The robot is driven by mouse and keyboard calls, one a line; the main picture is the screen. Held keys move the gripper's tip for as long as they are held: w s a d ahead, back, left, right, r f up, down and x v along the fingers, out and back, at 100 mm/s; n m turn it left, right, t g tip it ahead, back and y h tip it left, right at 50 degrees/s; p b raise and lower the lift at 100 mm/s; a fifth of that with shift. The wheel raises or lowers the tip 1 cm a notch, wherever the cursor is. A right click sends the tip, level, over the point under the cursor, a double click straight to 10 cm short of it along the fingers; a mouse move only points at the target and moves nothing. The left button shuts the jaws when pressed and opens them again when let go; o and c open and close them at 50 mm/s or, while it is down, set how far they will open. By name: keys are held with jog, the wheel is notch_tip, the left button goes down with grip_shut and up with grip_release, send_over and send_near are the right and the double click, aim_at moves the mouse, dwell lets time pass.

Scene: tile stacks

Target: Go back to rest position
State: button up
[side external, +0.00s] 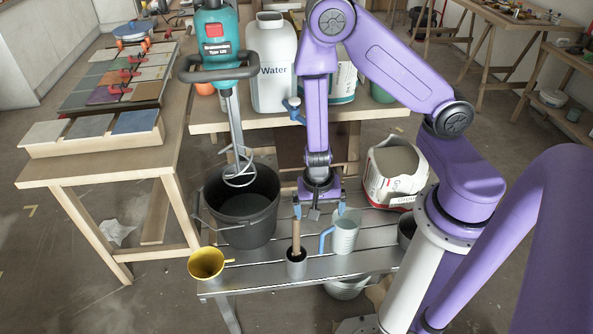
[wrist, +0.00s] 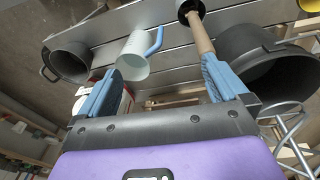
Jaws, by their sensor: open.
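My gripper (side external: 319,208) points down above the metal bench (side external: 270,274), behind the clear jug and the wooden-handled tool. Its two blue fingers are spread wide, and nothing shows held between them. In the wrist view, my gripper (wrist: 166,75) has a blue finger on each side. The jug (wrist: 134,58) with a blue handle shows beyond the gap. The wooden handle (wrist: 199,32) appears close to the right finger; I cannot tell whether they touch.
A black bucket (side external: 251,218) stands left of my gripper, under a teal mixer (side external: 215,45). An open bag (side external: 393,172) is at right. Water canister (side external: 270,70) stands behind.

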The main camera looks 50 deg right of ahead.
jog(key=s+a+r+n+g+y, duration=0.1)
jog(key=s+a+r+n+y, duration=0.2)
jog(key=s+a+r+n, duration=0.25)
jog(key=s+a+r+n+y, duration=0.2)
jog(key=a+r+n, duration=0.3)
jog(key=r+n, duration=0.3)
jog(key=s+d+r+n+t+h, duration=0.1)
jog(key=s+d+r+n+h, duration=0.2)
jog(key=d+r+n, duration=0.5)
notch_tip(320, 180, up, 3)
jog(key=shift+s+d+r+n, duration=0.1)
jog(key=shift+s+d+n, duration=0.1)
jog(key=shift+s+n, duration=0.6)
